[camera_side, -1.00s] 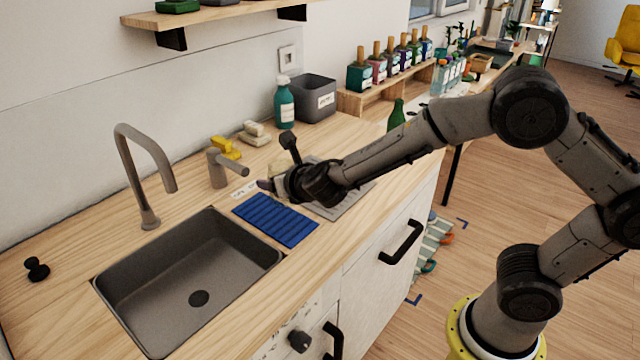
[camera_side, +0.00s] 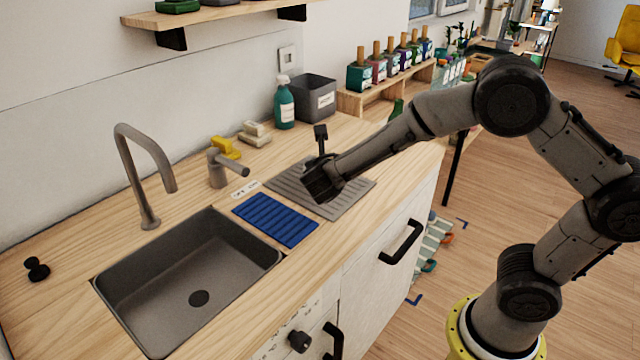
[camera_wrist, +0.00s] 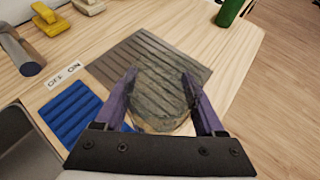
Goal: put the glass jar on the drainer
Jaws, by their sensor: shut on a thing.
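The glass jar (camera_wrist: 160,98) is clear and faintly greenish, seen in the wrist view between the two fingers of my gripper (camera_wrist: 162,100). My gripper is shut on the jar, with one finger against each side. The drainer is a grey ribbed mat (camera_side: 350,193) on the worktop, and it also shows in the wrist view (camera_wrist: 125,48). I cannot tell whether the jar's base touches the drainer.
A blue ribbed mat (camera_side: 275,220) lies just left of the drainer, beside the sink (camera_side: 190,280).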

